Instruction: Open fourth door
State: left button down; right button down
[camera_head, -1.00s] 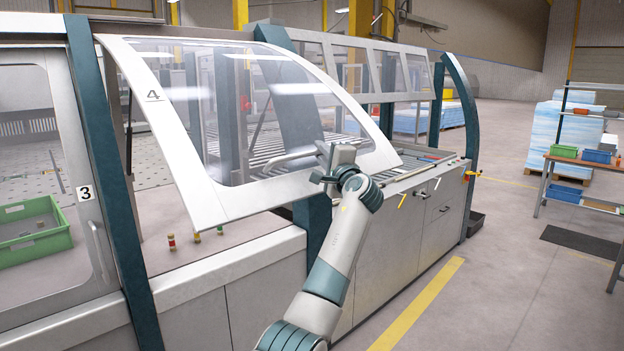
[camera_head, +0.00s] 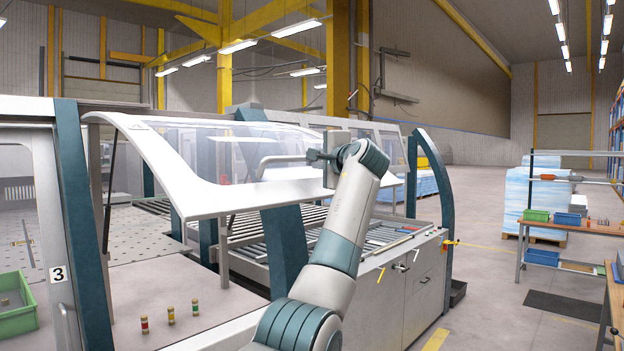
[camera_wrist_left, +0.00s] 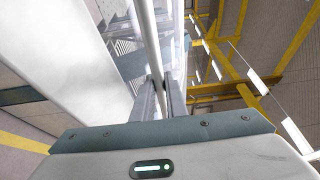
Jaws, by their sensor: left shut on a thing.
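The fourth door (camera_head: 255,193), a white curved frame with a clear window, is tilted up and outward, its lower edge well above the machine's bed. Its bar handle (camera_head: 283,158) runs along the lower part of the window. My left gripper (camera_head: 314,156) is shut on this handle at its right part. In the left wrist view, the two fingers (camera_wrist_left: 158,84) close around the handle bar (camera_wrist_left: 148,40). My right gripper is in neither view.
The third door's post, labelled 3 (camera_head: 59,272), stands at the left. Three small red, yellow and green pieces (camera_head: 170,315) stand on the table under the door.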

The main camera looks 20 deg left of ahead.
pick_arm(q)
jog(key=r, duration=0.4)
jog(key=shift+s+d, duration=0.15)
jog(key=shift+d, duration=0.1)
jog(key=shift+d+r+g+h, duration=0.15)
jog(key=shift+r+g+h, duration=0.15)
jog(key=shift+r, duration=0.6)
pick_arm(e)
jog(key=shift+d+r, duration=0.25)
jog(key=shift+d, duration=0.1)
pick_arm(q)
jog(key=c, duration=1.8)
grip_release()
jog(key=shift+o, duration=0.2)
jog(key=shift+f, duration=0.15)
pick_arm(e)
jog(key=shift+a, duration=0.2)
